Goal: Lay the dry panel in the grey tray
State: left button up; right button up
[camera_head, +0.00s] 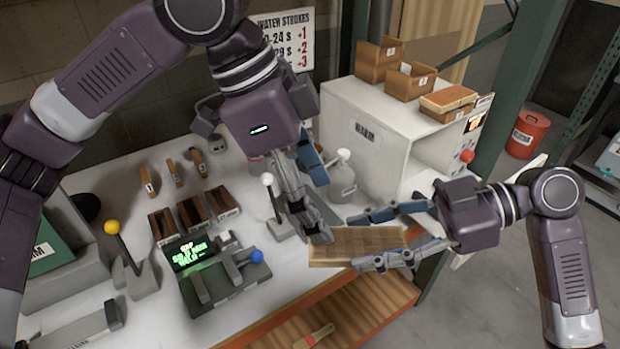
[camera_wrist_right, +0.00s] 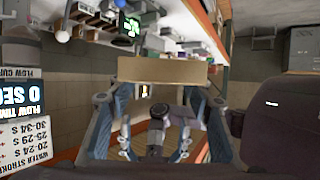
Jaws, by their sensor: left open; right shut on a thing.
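A flat wood-coloured panel (camera_head: 350,243) is held by my right gripper (camera_head: 362,241) in front of the table's right front edge. The gripper's fingers are shut on it from two sides. In the right wrist view the panel (camera_wrist_right: 165,71) shows as a pale band across the fingertips. My left gripper (camera_head: 321,208) is open above the table, its fingers pointing down beside the panel's left end. I cannot tell whether it touches the panel. I cannot single out a grey tray for sure in either view.
A white cabinet (camera_head: 366,135) with an open front stands at the back right, with brown boxes (camera_head: 380,61) on top. A control box (camera_head: 222,277) with a green display, levers and dark wood-topped blocks (camera_head: 190,214) occupy the table. A red bin (camera_head: 527,135) stands on the floor.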

aim_at(343, 242)
pick_arm(q)
jog(key=x, duration=0.8)
jog(key=shift+d+f, duration=0.15)
jog(key=shift+f, duration=0.15)
jog(key=shift+c, duration=0.4)
jog(key=c, duration=1)
jog(key=shift+c, duration=0.9)
pick_arm(e)
jog(key=o, duration=1.3)
